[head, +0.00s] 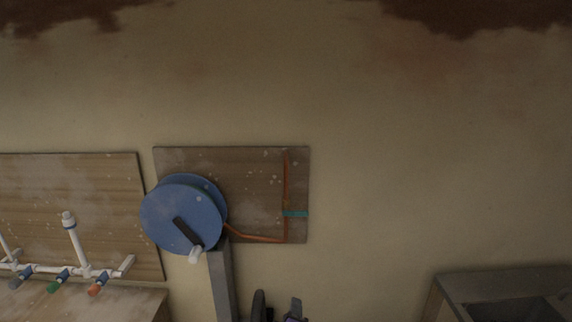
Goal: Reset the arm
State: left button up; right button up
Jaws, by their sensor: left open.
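My left gripper (277,308) shows only in part at the bottom edge of the head view, below the wooden panel. Its two dark fingers stand apart, with nothing visible between them. The rest of my left arm is cut off by the frame. My right gripper is not in this view.
A blue reel (180,216) with a crank stands on a grey post (222,285), in front of a wooden panel (255,170) with an orange cable (286,185). White pipes (75,245) with coloured valves are at left. A grey-topped cabinet (470,285) is at lower right. The upper wall is bare.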

pick_arm(q)
jog(key=s+a+f+m+g, duration=0.2)
jog(key=s+a+f+g, duration=0.1)
jog(key=f, duration=0.5)
jog(key=s+a+f+m+g+h, duration=0.1)
jog(key=s+a+f+m+g, duration=0.15)
jog(key=f, duration=0.65)
jog(key=s+a+f+m+g, duration=0.2)
jog(key=s+a+f+g, duration=0.15)
jog(key=f, duration=0.45)
jog(key=s+a+f+m+g+h, duration=0.1)
jog(key=s+f+m+g, duration=0.1)
jog(key=s+f, duration=0.3)
jog(key=s+a+f+m+g+h, duration=0.1)
jog(key=s+f, duration=0.5)
jog(key=s, duration=0.7)
jog(key=m+g, duration=0.1)
jog(key=g, duration=0.1)
jog(key=shift+s+g, duration=0.25)
jog(key=shift+g, duration=0.15)
